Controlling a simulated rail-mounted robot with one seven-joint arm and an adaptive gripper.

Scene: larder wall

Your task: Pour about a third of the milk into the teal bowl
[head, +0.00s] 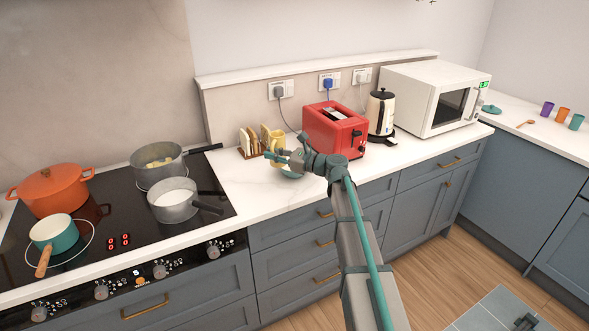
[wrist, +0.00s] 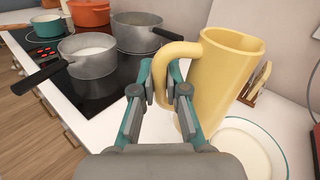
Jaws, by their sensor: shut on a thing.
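A yellow jug (wrist: 224,75) is in the wrist view, close up and a little tilted in the picture. My gripper (wrist: 164,88) is shut on the jug's handle. In the head view the jug (head: 275,139) is partly behind my gripper (head: 277,156). The teal bowl (wrist: 282,139) lies below and to the right of the jug in the wrist view, with a pale cream round surface inside, perhaps milk. In the head view the bowl (head: 292,174) is mostly hidden by my arm. The milk level inside the jug is not visible.
A toast rack (head: 250,143) stands left of the jug, and a red toaster (head: 334,130) to its right. A kettle (head: 381,113) and microwave (head: 433,98) are farther right. Pans, including a grey saucepan (head: 174,200), sit on the hob at left. Counter left of the bowl is clear.

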